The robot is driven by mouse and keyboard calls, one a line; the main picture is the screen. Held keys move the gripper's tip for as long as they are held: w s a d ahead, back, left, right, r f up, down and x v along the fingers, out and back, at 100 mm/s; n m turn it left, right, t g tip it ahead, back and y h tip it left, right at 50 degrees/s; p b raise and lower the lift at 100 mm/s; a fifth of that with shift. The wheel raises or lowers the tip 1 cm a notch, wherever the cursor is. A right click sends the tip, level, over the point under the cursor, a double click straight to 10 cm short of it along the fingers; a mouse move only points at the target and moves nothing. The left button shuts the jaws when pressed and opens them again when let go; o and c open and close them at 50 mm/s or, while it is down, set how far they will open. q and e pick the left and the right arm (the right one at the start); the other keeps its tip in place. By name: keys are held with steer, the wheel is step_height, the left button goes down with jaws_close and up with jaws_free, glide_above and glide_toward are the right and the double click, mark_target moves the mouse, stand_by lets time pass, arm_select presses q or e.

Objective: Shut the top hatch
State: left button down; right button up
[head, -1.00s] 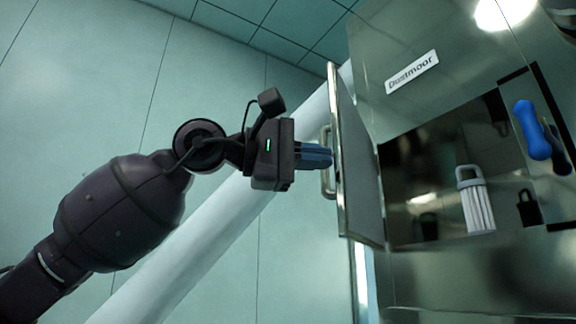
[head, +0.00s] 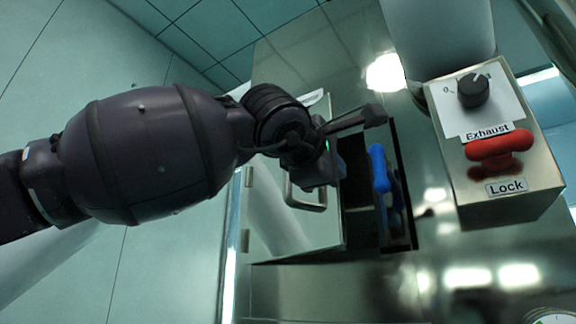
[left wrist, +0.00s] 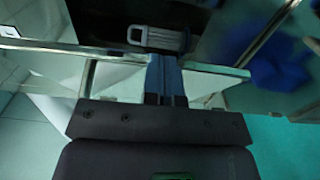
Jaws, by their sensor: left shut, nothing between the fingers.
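The top hatch (head: 265,215) is a metal door hinged on its left side, with a bar handle (head: 308,206). It stands partly open, with a dark gap along its right edge. My left gripper (head: 341,166) is at the door's outer face by the upper part of the handle. Its blue fingers (left wrist: 166,78) are together and hold nothing. Whether they touch the door is unclear. My arm hides the door's upper part. The left wrist view shows a pale ribbed cylinder (left wrist: 155,38) inside. My right gripper is not in view.
A control box (head: 510,205) with a black Exhaust knob (head: 474,91) and a red Lock handle (head: 499,148) juts out at the right. A wide pipe (head: 437,35) rises above it. Open room lies left of the machine.

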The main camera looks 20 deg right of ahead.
arm_select(q)
steer(key=w+d, duration=0.1)
steer(key=d, duration=0.5)
steer(key=shift+w+n+t+y+p, duration=0.3)
steer(key=shift+w+t+p, duration=0.1)
steer(key=shift+p, duration=0.05)
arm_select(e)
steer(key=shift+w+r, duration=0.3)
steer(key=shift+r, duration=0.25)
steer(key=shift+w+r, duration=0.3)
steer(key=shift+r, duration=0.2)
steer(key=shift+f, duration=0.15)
